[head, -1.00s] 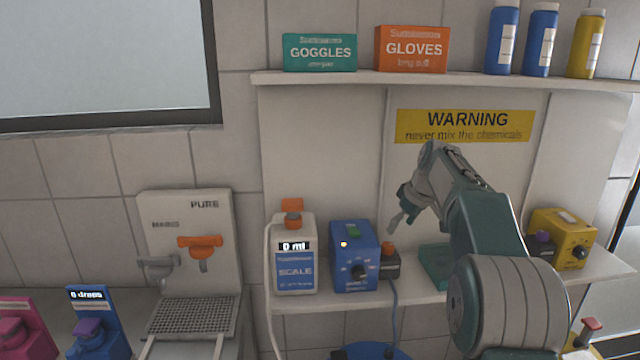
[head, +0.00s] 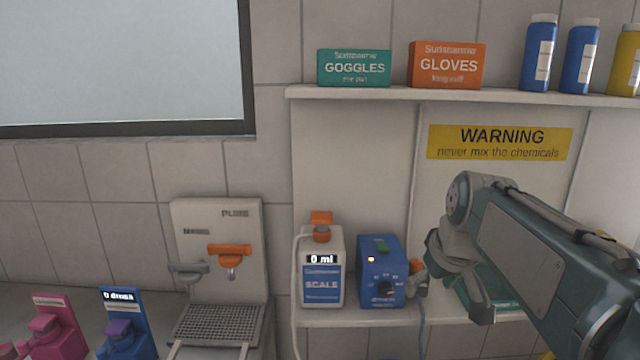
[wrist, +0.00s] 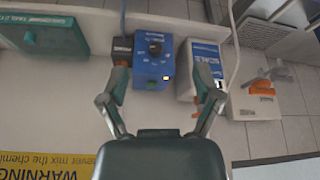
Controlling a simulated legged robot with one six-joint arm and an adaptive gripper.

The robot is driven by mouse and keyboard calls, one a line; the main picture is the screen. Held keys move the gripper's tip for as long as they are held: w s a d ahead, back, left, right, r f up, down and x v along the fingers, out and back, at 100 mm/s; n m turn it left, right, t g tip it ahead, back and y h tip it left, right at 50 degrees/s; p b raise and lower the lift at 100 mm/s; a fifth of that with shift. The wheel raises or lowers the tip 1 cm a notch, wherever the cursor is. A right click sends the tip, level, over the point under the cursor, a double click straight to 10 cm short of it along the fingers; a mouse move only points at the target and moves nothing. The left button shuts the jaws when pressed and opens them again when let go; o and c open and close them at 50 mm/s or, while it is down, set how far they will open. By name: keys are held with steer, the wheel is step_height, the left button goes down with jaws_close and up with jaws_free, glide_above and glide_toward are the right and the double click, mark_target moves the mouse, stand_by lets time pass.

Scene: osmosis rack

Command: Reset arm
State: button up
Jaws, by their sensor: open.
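My gripper (wrist: 163,98) is open and empty in the wrist view, its two fingers spread apart. The blue box with a dial (wrist: 152,62) and the white scale (wrist: 200,65) lie beyond the fingers. In the head view my gripper (head: 450,290) hangs from the folded arm at the right, in front of the lower shelf. It appears to the right of the blue box (head: 381,272) and partly covers the small dark item with an orange top beside that box. The arm hides much of the right part of the shelf.
The scale (head: 322,275), reading 0 ml, stands left of the blue box. The upper shelf (head: 440,95) holds a goggles box (head: 353,68), a gloves box (head: 446,65) and bottles. A PURE dispenser (head: 222,255) and blue (head: 127,325) and pink (head: 55,328) dispensers stand at left.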

steer(key=s+f+m, duration=0.1)
steer(key=s+f, duration=0.2)
steer(key=s, duration=0.3)
steer(key=s+a+f, duration=0.1)
steer(key=s+f, duration=0.2)
steer(key=s, duration=0.3)
steer(key=s+a+f+m+t, duration=0.1)
steer(key=s+f, duration=0.2)
steer(key=s, duration=0.3)
steer(key=shift+s+a+f+m+h, duration=0.2)
steer(key=shift+s+m+h, duration=0.1)
steer(key=shift+s+h, duration=0.1)
